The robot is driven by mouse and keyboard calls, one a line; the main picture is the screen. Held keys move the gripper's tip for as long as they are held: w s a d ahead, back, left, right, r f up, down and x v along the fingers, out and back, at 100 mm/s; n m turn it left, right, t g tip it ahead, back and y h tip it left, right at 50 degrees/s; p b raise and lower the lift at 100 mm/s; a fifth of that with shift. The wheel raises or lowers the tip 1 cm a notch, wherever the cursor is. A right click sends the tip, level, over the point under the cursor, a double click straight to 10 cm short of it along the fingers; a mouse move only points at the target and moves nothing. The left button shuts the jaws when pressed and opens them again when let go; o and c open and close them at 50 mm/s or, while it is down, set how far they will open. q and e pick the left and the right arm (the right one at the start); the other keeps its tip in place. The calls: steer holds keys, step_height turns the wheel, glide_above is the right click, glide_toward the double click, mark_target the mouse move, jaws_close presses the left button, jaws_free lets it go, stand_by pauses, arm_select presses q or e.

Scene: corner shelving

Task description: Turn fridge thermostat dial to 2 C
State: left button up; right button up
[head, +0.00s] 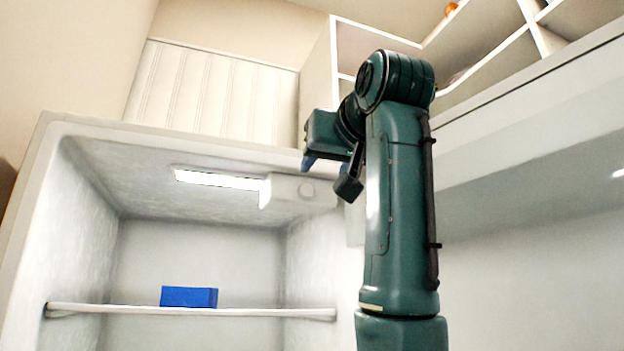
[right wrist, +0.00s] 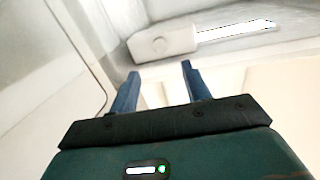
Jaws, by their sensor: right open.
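The open fridge (head: 28,235) fills the lower left of the head view. A pale thermostat box (head: 282,188) sits under its ceiling with a round dial (head: 305,190) on its face. The dial (right wrist: 157,44) also shows in the right wrist view, pale like its box; its marks are too faint to read. My right gripper (head: 328,176) is near the dial in the head view. In the right wrist view its two blue fingers (right wrist: 160,70) are apart and empty, and the dial lies beyond the tips. My left gripper is out of view.
A lit lamp (head: 217,179) is beside the thermostat box. A blue box (head: 189,297) sits on the wire-thin white shelf (head: 110,309) below. The open fridge door (head: 530,190) is on the right. White wall shelving (head: 480,65) stands above.

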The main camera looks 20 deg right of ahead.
mark_target(308, 189)
steer(key=w+p, duration=0.3)
steer(key=w, duration=0.6)
steer(key=shift+d, duration=0.15)
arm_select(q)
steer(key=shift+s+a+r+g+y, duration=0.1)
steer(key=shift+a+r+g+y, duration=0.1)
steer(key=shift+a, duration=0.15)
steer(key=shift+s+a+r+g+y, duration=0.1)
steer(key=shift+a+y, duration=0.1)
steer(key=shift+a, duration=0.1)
arm_select(e)
steer(key=shift+w, duration=0.35)
steer(key=shift+c, duration=0.2)
steer(key=c, duration=1)
steer(key=shift+o, duration=0.2)
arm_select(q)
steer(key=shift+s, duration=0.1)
arm_select(e)
steer(key=shift+m, duration=3.3)
